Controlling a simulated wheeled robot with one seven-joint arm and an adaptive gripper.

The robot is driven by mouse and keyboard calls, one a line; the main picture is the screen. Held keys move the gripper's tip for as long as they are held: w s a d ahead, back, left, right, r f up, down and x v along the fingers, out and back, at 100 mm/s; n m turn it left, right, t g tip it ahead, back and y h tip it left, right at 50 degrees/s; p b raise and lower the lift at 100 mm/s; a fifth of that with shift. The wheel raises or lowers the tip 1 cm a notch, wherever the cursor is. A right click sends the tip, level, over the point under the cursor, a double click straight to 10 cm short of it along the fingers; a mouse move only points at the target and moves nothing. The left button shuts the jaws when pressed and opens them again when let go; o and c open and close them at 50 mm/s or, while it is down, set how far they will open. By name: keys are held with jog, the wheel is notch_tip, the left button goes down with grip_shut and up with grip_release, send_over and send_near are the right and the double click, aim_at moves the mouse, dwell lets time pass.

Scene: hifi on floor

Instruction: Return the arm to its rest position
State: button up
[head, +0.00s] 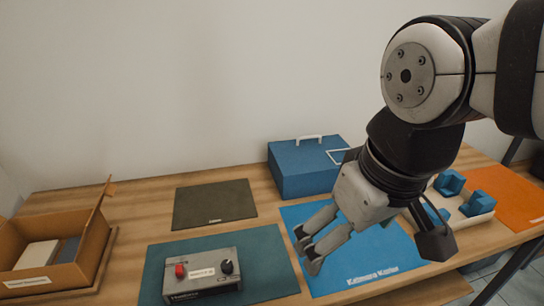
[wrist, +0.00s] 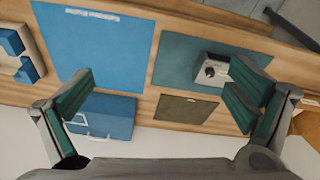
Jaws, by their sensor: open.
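My gripper (head: 307,252) is open and empty, above the blue mat (head: 325,277) at the middle of the table in the head view. In the wrist view its fingers (wrist: 155,103) stand wide apart with nothing between them. The arm comes in from the upper right of the head view and bends down toward the table. The wrist view shows the blue mat (wrist: 95,50) bare apart from printed lettering.
A grey box with knobs (head: 203,275) sits on a teal mat (head: 262,262). A dark mat (head: 213,203) is empty. A blue case (head: 300,172) stands behind. An open cardboard box (head: 85,252) is left; a white tray with blue blocks (head: 470,217) and an orange mat (head: 510,195) are right.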

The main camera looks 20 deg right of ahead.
jog(key=s, duration=0.1)
jog(key=s+m, duration=0.1)
jog(key=s+d+m, duration=0.1)
jog(key=shift+f, duration=0.25)
jog(key=shift+t, duration=0.7)
notch_tip(320, 180, up, 5)
jog(key=p, duration=0.4)
jog(key=shift+w+d+r, duration=0.1)
jog(key=shift+r, duration=0.05)
dwell(0.4)
